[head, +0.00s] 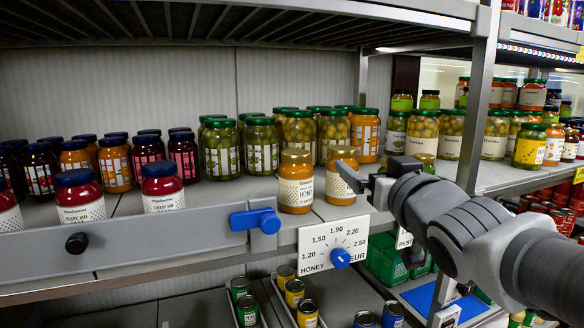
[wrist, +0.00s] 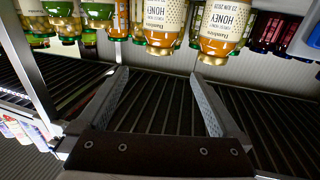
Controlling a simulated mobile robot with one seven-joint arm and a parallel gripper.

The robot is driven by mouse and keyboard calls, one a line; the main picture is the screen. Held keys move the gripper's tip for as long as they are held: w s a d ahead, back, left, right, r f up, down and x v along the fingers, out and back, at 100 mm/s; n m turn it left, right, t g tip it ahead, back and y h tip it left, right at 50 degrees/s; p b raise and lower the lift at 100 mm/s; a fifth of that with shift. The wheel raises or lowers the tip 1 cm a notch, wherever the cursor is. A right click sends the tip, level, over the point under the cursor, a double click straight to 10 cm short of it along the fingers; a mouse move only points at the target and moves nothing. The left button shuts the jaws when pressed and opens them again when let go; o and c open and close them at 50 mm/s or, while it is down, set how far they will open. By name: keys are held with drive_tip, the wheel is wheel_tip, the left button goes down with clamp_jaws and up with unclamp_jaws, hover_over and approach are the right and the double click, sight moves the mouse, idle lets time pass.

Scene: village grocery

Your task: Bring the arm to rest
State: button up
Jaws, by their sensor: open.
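My arm reaches in from the right in the head view. My gripper (head: 352,178) is at the shelf, with one finger overlapping the right honey jar (head: 340,202) in the picture. In the wrist view my gripper (wrist: 160,74) is open, with nothing between its two fingers. Two honey jars with gold lids, the left one (head: 295,182) and the right one, stand side by side at the shelf front. Both also show upside down in the wrist view, beyond the fingertips. Whether a finger touches a jar I cannot tell.
A grey rail (head: 150,240) with a blue slider (head: 256,220) runs along the shelf front. A honey price dial (head: 332,245) hangs below the jars. Pickle jars (head: 262,146) stand behind. A metal post (head: 478,100) rises near my arm. Cans fill the lower shelf.

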drive_tip(key=s+a+f+m+g+h, duration=0.1)
drive_tip(key=s+f+g, duration=1.1)
drive_tip(key=s+f, duration=0.7)
wheel_tip(320, 180, down, 3)
drive_tip(key=shift+s+a+r+h, duration=0.2)
drive_tip(key=shift+a+h, duration=0.2)
idle(0.6)
